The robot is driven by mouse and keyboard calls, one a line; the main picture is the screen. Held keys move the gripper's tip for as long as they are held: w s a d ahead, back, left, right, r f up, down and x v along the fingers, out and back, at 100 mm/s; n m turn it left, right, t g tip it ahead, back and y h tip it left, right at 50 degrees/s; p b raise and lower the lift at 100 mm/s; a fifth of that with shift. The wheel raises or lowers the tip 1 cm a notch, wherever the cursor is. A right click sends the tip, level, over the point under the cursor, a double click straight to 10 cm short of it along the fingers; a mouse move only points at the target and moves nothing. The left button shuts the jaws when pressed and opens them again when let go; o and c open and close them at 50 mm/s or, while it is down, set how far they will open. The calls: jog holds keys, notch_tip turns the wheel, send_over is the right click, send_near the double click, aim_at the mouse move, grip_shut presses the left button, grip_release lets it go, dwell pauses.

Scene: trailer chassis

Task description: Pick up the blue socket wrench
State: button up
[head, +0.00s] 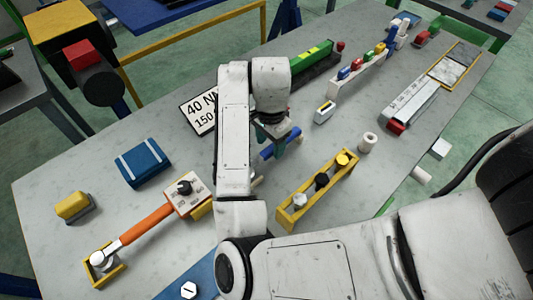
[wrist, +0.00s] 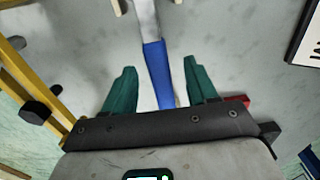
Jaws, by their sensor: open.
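The blue socket wrench (head: 266,155) lies on the grey tabletop under my gripper in the head view. In the wrist view, its blue handle (wrist: 158,72) runs between the two green fingers, and its grey shaft extends toward the top edge. My gripper (head: 272,143) is open and above the handle. In the wrist view, the gripper (wrist: 160,85) has one finger on each side of the handle, with gaps showing. The arm and gripper hide part of the wrench in the head view. I cannot tell the exact height of the fingertips over the table.
A yellow rack (head: 290,215) with several sockets stands right of the wrench. An orange-handled tool (head: 147,221) lies to the lower left, near a blue box (head: 130,175). A white sign (head: 190,115) is left of my arm. A white cylinder (head: 368,143) stands to the right.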

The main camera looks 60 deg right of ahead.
aim_at(270, 148)
jog(key=shift+s+f+p, duration=0.1)
jog(key=shift+f+p, duration=0.25)
jog(key=shift+f, duration=1.85)
grip_shut()
